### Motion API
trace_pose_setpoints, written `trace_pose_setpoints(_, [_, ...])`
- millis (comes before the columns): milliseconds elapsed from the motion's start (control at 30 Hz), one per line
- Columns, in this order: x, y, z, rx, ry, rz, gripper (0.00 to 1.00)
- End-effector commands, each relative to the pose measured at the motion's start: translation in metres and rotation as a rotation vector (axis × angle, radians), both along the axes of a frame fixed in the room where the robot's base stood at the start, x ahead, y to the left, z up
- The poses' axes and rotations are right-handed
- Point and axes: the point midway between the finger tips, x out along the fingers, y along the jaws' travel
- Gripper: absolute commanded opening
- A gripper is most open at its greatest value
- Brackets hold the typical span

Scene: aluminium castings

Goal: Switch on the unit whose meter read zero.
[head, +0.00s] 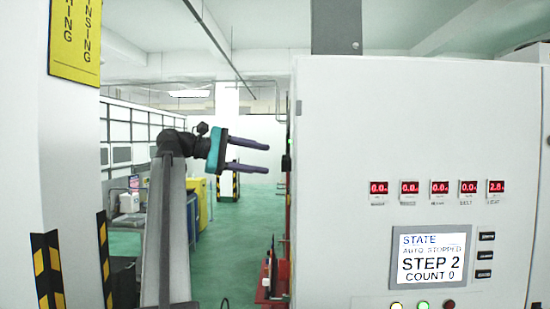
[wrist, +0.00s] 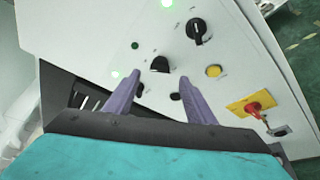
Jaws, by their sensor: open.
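A white cabinet (head: 420,130) fills the right of the head view. It bears a row of several red digital meters (head: 439,187). The far-left meter (head: 378,187) appears to read 0.0 and the far-right one (head: 496,186) about 2.8; the middle digits are small, and their labels are hard to read. My gripper (head: 262,158) is open and empty, left of the cabinet. The wrist view shows its two purple fingers (wrist: 157,80) before a tilted white panel with a black rotary knob (wrist: 196,31), a second black knob (wrist: 160,65) and a red switch (wrist: 254,107) on a yellow plate.
A screen (head: 431,257) reads STATE, AUTO STOPPED, STEP 2, COUNT 0. A lit green lamp (head: 423,305) shows below it. The wrist view also shows a yellow button (wrist: 213,71). A pillar (head: 70,170) with striped guards stands left.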

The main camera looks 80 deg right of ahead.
Motion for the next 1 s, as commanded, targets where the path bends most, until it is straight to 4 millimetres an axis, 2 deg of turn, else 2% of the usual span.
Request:
trace_pose_setpoints(200, [-0.028,-0.012,-0.004,0.0,0.0,-0.002,0.5])
trace_pose_setpoints(400, [-0.044,-0.021,-0.008,0.0,0.0,-0.001,0.5])
trace_pose_setpoints(800, [-0.048,-0.024,-0.01,0.0,0.0,0.0,0.5])
trace_pose_setpoints(867, [-0.048,-0.024,-0.01,0.0,0.0,0.0,0.43])
trace_pose_setpoints(1000, [-0.048,-0.024,-0.01,0.0,0.0,0.0,0.2])
